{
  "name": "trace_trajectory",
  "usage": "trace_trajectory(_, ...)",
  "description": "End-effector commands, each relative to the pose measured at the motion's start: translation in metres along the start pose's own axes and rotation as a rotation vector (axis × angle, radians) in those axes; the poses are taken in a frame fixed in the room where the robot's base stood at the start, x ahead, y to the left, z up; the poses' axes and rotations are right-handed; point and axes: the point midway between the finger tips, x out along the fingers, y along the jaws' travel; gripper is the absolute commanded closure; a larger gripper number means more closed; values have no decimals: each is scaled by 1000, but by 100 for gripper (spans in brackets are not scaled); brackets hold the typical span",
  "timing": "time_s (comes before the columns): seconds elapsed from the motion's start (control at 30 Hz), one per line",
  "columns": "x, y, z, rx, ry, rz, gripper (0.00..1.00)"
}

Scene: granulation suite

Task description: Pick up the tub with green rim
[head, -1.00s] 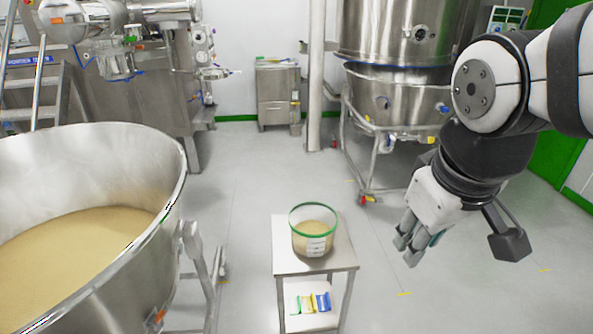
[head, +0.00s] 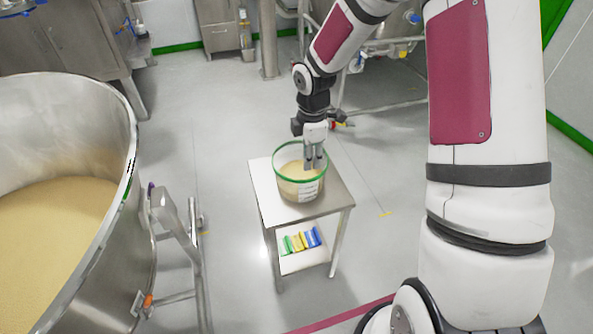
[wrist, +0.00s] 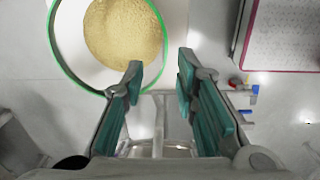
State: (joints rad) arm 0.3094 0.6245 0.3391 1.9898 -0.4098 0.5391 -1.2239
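The tub with green rim (head: 287,189) stands upright on a small steel table (head: 335,197). It is clear-walled, has a white label and holds beige granules. My gripper (head: 314,163) is at the tub's far right side, pointing down, with its fingers overlapping the rim in the head view. In the wrist view the tub's green rim (wrist: 72,76) is at the upper left.
A large steel bowl of granules (head: 128,150) stands at the left. Several coloured items (head: 302,240) lie on the table's lower shelf. A steel cabinet (head: 220,28) and steel equipment stand at the back. Grey floor is clear around the table.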

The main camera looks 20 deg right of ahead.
Motion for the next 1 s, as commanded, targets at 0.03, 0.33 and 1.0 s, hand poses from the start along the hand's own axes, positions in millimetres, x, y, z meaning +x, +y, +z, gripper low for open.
trace_trajectory(0.03,7,2,-1,-15,7,-3,73)
trace_trajectory(0.33,53,2,-3,-35,13,-8,73)
trace_trajectory(1.0,133,-2,-8,-33,12,-7,73)
